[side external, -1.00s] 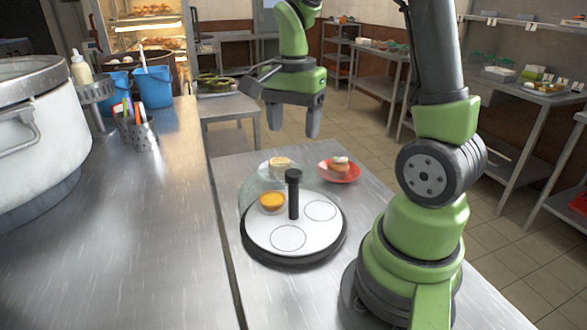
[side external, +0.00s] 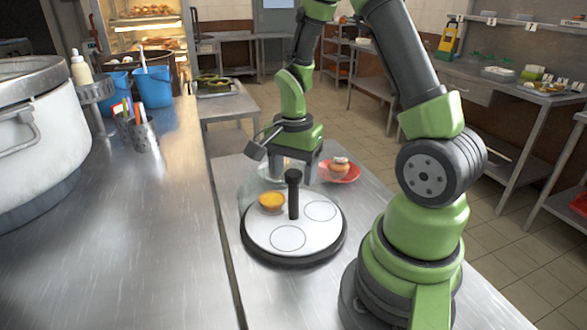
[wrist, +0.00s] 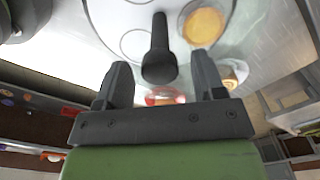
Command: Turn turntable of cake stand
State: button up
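The cake stand has a white round turntable (side external: 266,228) with printed circles, a dark base and an upright black post (side external: 293,196) at its centre. An orange tart (side external: 272,201) sits on the turntable, left of the post. A clear curved cover stands around its back left. My gripper (side external: 295,177) points down just behind the post and hides most of a pale cake at the back. In the wrist view, the two fingers are apart, with the post (wrist: 158,52) showing between them. The gripper is open and holds nothing; whether it touches the post I cannot tell.
A red plate (side external: 352,176) with a topped pastry (side external: 339,167) lies on the steel table just behind and right of the stand. A large pot (side external: 45,135), blue buckets (side external: 153,87) and a pen holder (side external: 143,137) stand on the left counter. The table front is clear.

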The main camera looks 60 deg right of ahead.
grip_shut()
jog(key=shift+m, duration=11.2)
